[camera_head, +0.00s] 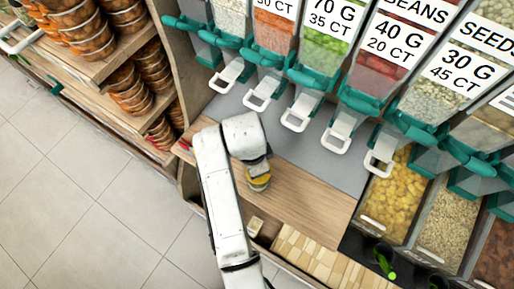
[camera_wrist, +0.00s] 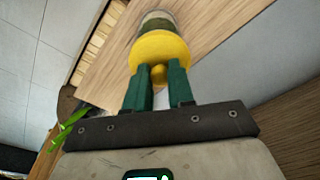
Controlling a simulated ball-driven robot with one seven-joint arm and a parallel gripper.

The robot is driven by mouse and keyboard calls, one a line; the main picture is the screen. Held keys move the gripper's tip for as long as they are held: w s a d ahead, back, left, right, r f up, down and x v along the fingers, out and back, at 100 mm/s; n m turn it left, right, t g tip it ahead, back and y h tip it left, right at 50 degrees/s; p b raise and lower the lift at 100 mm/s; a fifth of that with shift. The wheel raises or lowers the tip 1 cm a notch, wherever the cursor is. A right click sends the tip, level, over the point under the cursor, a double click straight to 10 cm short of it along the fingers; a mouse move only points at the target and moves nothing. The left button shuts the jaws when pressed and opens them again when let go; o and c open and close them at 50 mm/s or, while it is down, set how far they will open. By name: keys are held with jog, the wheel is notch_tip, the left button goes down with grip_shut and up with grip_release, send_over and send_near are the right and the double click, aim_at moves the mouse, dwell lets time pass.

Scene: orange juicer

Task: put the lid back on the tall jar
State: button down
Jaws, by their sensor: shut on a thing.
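The yellow lid (camera_wrist: 160,50), with a round knob, fills the upper middle of the wrist view. My gripper (camera_wrist: 160,72) has its two green fingers closed around the knob. The tall jar (camera_wrist: 158,20) shows just beyond the lid, in line with it; its body is glassy with greenish contents and a pale far end. Lid and jar look touching or nearly so, but the seam is hidden and I cannot tell if the lid is seated. In the head view the yellow lid (camera_head: 259,181) is small below the end of my arm, over the wooden counter; my fingers are mostly hidden there.
The wooden counter (camera_head: 310,207) has bare room to the right of the jar. Bulk dispensers with white handles (camera_head: 297,112) hang along the back. Open bins of dry food (camera_head: 388,192) stand at right. Shelves of jars (camera_head: 130,88) stand at left.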

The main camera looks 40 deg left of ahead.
jog(key=shift+c, duration=2.1)
grip_release()
jog(key=shift+r, duration=0.1)
jog(key=shift+r+p, duration=2.2)
jog(key=shift+r, duration=1.2)
grip_shut()
